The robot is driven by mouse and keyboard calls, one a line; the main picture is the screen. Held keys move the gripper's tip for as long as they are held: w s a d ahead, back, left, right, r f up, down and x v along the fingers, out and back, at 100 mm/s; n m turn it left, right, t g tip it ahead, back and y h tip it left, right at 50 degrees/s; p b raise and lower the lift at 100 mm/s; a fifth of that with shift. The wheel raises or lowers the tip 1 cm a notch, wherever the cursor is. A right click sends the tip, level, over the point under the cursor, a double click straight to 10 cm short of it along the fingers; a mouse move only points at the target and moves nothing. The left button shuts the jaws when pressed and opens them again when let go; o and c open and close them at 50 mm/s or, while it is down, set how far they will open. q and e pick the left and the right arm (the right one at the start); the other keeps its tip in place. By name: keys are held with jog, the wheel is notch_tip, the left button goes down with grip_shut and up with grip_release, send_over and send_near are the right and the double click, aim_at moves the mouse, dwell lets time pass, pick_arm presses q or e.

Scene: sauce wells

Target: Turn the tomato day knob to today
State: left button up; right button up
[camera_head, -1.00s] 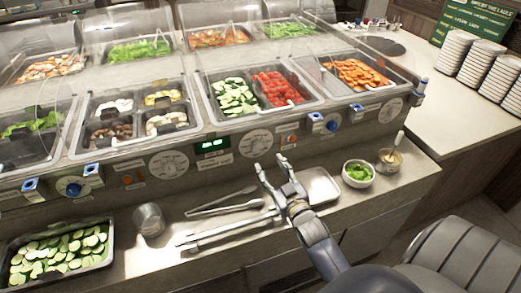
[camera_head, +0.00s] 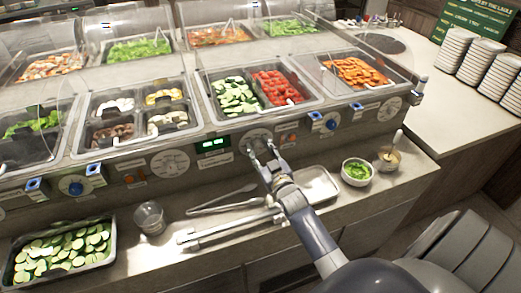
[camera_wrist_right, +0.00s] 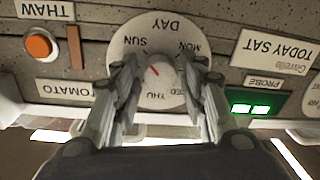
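The tomato day dial (camera_head: 257,133) is a white disc on the counter's front panel, partly behind my right gripper (camera_head: 261,148). In the right wrist view the picture is upside down. The dial (camera_wrist_right: 123,45) reads DAY, with SUN, MON and THU legible and other names partly hidden by the fingers. Its grey knob (camera_wrist_right: 160,78) has a red mark toward the upper left, about toward SUN. My right gripper (camera_wrist_right: 160,92) has one finger on each side of the knob, with small gaps seeming to show. A TOMATO label (camera_wrist_right: 66,88) and a TODAY SAT sign (camera_wrist_right: 275,50) flank the dial.
A green display (camera_head: 212,144) is left of the dial; an orange THAW button (camera_wrist_right: 39,46) is beside it.

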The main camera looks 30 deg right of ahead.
jog(key=c, duration=0.5)
jog(key=n, duration=0.3)
jog(key=shift+n, duration=2.8)
jog(key=o, duration=1)
jog(key=shift+o, duration=0.3)
